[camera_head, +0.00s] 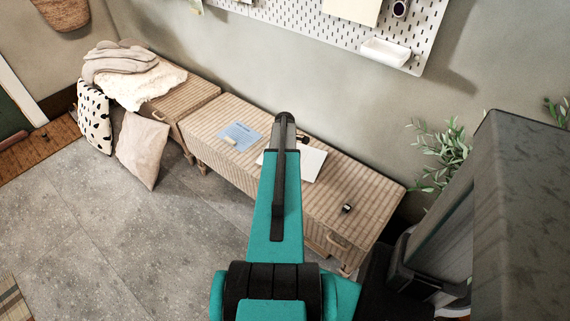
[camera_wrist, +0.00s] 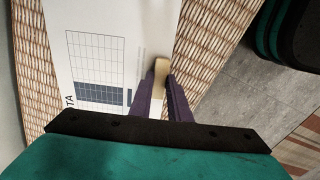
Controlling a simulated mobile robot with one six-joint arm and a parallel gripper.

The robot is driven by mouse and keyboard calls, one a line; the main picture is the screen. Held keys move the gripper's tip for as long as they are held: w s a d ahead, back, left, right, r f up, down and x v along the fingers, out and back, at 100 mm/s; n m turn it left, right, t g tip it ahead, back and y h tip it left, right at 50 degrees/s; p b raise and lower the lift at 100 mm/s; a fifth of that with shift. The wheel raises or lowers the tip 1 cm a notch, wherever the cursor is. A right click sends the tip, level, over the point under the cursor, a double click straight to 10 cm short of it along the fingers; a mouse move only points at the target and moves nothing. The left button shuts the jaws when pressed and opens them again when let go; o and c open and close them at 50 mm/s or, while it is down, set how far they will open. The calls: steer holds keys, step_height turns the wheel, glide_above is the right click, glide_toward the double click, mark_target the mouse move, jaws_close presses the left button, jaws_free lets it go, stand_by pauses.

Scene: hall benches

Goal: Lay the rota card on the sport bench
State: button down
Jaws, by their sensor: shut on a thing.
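The rota card (camera_wrist: 100,45) is white with a printed grid and the letters "TA" showing in the wrist view. A tan tab (camera_wrist: 161,67) sits at its edge, between the two dark fingers of my gripper (camera_wrist: 160,79), which is shut on it. In the head view the white card (camera_head: 312,161) shows beside my arm, over the long slatted bench (camera_head: 225,115); my arm hides part of it. I cannot tell whether it touches the slats. No label shows which bench is the sport bench.
A blue card (camera_head: 240,134) lies on the long bench, left of my arm. A small dark object (camera_head: 347,208) lies near its right end. A second bench (camera_head: 185,98) holds folded textiles (camera_head: 140,80). Cushions (camera_head: 142,148) lean at its front. A pegboard (camera_head: 340,32) hangs above.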

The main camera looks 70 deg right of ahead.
steer(key=shift+f, duration=0.6)
steer(key=c, duration=1.6)
jaws_free()
steer(key=shift+r, duration=0.1)
steer(key=shift+r+b, duration=0.45)
steer(key=shift+r, duration=6.35)
